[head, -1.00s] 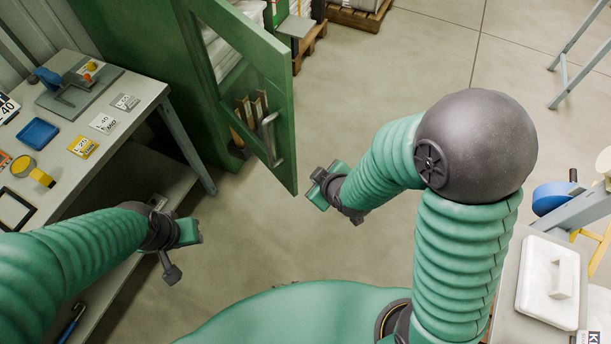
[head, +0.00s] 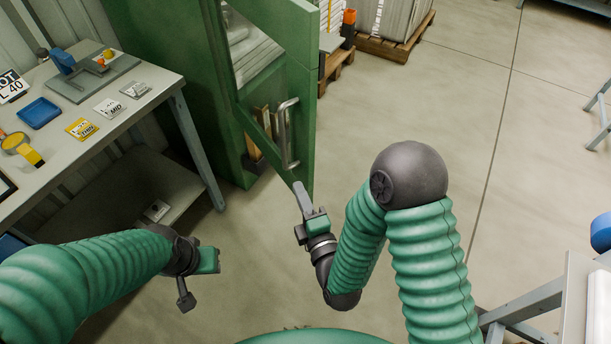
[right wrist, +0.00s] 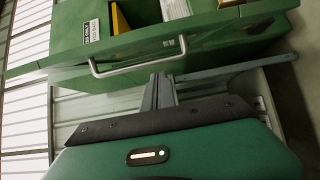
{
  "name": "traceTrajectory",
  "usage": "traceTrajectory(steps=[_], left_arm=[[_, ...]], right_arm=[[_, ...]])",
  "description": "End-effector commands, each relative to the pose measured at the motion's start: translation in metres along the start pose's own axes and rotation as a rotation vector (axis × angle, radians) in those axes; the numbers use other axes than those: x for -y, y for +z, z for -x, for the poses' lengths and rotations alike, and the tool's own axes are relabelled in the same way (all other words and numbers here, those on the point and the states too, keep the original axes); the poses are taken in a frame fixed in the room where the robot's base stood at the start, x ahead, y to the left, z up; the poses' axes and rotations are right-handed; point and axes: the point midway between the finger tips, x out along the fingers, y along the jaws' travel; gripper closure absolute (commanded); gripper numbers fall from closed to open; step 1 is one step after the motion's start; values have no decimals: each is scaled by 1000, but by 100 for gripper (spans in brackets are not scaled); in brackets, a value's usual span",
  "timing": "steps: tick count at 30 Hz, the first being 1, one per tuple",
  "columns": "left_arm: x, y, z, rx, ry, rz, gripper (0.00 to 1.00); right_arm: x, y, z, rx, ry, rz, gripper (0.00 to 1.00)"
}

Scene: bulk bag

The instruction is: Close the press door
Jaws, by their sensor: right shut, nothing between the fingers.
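The green press door (head: 301,114) stands open from the press cabinet (head: 140,60) in the head view, with a window frame and a metal bar handle (head: 287,134). The door and its handle (right wrist: 138,64) also show in the right wrist view. My right gripper (head: 304,202) is shut and empty, just below the door's lower free corner. It looks close to the door, but I cannot tell whether it touches.
A workbench (head: 150,92) with cards, a blue tray (head: 39,114) and a tape roll stands at the left. Pallets (head: 392,42) with stacked bags are behind the door. A grey table (head: 590,300) is at the right. The floor right of the door is clear.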

Motion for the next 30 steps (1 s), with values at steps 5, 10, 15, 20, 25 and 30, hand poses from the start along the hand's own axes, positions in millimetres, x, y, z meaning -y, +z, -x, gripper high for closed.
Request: traceTrajectory(steps=[5, 10, 15, 20, 25, 30], left_arm=[[0, 1, -6, -1, 0, 0, 64], [0, 1, -6, -1, 0, 0, 64], [0, 1, -6, -1, 0, 0, 64], [0, 1, -6, -1, 0, 0, 64], [0, 1, -6, -1, 0, 0, 64], [0, 2, -8, -1, 0, 0, 64]], right_arm=[[-2, 0, -41, 1, 3, -1, 100], [-1, 14, -65, 5, -1, 1, 100], [-1, 34, -70, 1, -1, 0, 100], [-1, 38, -71, -2, -1, 0, 100], [-1, 38, -70, -2, -1, 0, 100], [-1, 41, -71, -5, 0, 0, 100]])
